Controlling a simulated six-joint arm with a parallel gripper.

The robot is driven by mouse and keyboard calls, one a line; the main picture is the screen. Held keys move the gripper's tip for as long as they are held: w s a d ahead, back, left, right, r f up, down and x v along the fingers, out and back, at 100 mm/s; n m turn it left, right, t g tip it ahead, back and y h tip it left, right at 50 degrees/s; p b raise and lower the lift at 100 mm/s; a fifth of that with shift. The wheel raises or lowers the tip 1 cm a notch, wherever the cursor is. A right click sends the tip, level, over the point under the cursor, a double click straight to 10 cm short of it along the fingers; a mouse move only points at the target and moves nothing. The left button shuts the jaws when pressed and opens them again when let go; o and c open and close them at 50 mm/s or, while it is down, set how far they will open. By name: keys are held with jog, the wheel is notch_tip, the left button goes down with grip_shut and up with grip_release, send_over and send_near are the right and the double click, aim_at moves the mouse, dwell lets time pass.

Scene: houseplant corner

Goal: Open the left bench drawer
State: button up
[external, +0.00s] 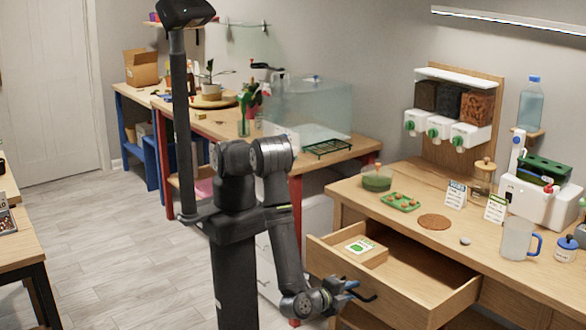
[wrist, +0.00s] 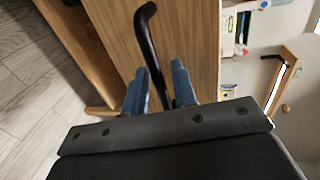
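The left bench drawer (external: 400,284) is pulled well out from the wooden bench (external: 345,200), and its inside shows from above. A small cardboard box (external: 372,256) with a white and green label lies in its left part. The drawer's black bar handle (external: 368,297) is at its front; in the wrist view the handle (wrist: 150,40) runs down between my two blue fingers. My gripper (wrist: 160,85) is at the handle, its fingers close together on either side of it. The full contact is partly hidden by the fingers.
The bench top holds a green tray (external: 400,201), a round cork mat (external: 434,222), a clear jug (external: 518,240) and small cards. A red-legged table with a glass tank (external: 310,105) stands behind my arm. The floor (external: 110,240) at left is clear.

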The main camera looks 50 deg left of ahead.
jog(key=v, duration=1.7)
jog(key=shift+s, duration=0.25)
jog(key=shift+w, duration=0.15)
jog(key=x, duration=1.7)
jog(key=shift+w, duration=0.2)
jog(key=v, duration=1.7)
jog(key=shift+s, duration=0.35)
jog(key=shift+x, duration=8.95)
jog(key=shift+r, duration=0.1)
